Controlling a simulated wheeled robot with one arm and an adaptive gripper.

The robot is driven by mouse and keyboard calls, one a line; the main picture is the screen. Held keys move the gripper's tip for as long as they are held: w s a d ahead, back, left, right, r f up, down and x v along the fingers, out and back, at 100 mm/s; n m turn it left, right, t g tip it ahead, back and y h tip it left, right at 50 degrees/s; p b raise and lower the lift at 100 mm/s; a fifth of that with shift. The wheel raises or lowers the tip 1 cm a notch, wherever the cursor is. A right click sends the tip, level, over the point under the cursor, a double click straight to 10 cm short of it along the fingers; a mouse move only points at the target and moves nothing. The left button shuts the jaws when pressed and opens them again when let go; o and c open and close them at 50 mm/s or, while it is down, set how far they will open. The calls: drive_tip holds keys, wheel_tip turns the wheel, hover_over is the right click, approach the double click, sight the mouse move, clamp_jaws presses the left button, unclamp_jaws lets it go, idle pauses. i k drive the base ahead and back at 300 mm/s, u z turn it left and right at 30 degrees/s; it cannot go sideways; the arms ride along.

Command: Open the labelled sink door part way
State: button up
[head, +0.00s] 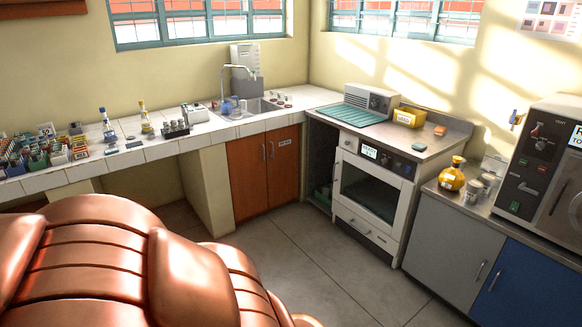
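The sink cabinet stands under the counter in the middle of the head view, with two brown doors. The labelled sink door (285,172) is the right one, with a small white label (285,143) near its top. Its upright metal handle (272,150) is near its left edge. The unlabelled left door (246,180) has its handle (263,152) close beside it. Both doors look shut. The sink (252,107) with a tap is above them. My gripper is not in view.
Right of the doors are a dark open recess (320,165) and a white incubator or oven (370,190) with a glass front. Grey floor (300,240) in front of the doors is clear. Racks and bottles crowd the left counter. A large copper-coloured form fills the lower left foreground.

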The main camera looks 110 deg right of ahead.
sight(281, 144)
drive_tip(key=z, duration=3.95)
drive_tip(key=i, duration=1.15)
drive_tip(key=u, duration=0.35)
drive_tip(key=i, duration=2.1)
drive_tip(key=u, duration=0.6)
